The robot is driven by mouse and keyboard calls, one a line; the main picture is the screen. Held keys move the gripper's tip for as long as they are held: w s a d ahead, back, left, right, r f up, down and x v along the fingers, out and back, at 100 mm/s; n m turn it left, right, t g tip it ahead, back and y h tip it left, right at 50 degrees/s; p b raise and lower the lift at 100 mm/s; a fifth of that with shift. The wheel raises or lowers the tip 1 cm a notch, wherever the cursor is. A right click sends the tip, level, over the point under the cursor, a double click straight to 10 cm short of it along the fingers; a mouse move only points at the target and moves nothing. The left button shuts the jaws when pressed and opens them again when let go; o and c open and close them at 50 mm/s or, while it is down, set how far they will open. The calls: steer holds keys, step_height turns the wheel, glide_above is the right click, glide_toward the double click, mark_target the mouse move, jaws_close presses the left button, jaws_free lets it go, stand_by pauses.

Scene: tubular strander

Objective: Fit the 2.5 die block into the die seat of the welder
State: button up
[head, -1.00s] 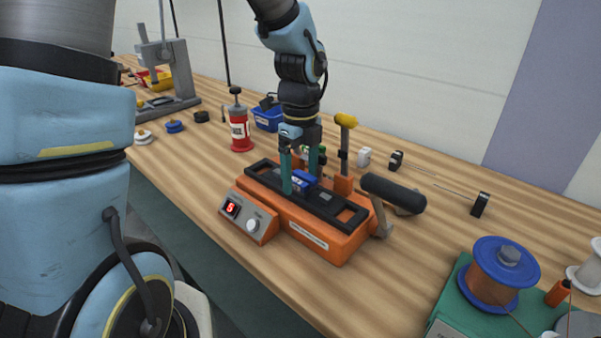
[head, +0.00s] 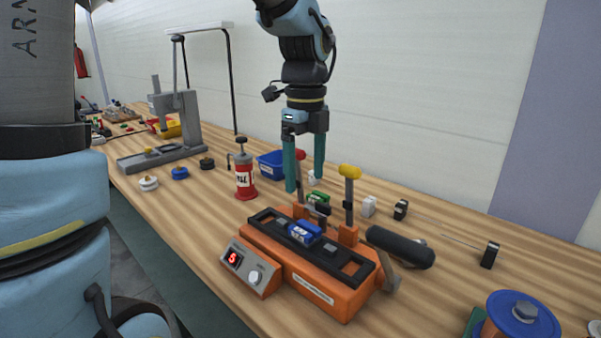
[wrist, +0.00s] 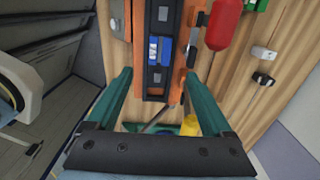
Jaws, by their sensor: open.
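The orange welder (head: 320,285) stands on the bench with a black top plate. A blue die block (head: 303,232) with a pale label sits in the middle of that plate; the label is too small to read for sure. The block (wrist: 160,50) also shows in the wrist view, in the black slot of the welder. I cannot tell whether it is fully seated. My gripper (head: 304,187) is open and empty, above and behind the block, apart from it. A green block (head: 318,200) lies on the bench behind the welder.
A yellow-topped lever (head: 349,173) and a red-topped lever (head: 300,156) stand up from the welder. A black cylindrical handle (head: 400,247) juts right. A white block (head: 368,206) lies right.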

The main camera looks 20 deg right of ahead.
steer(key=shift+r, duration=0.2)
steer(key=a+f+n, duration=0.5)
steer(key=a+n, duration=0.7)
steer(key=n, duration=0.2)
steer(key=w+a+f+n+t, duration=0.1)
steer(key=a+f+n, duration=0.5)
steer(key=a+n, duration=0.7)
steer(key=shift+a+n+t, duration=0.2)
steer(key=shift+n+t, duration=0.1)
steer(key=shift+n, duration=0.8)
steer(key=shift+w+r, duration=0.1)
steer(key=shift+w, duration=0.05)
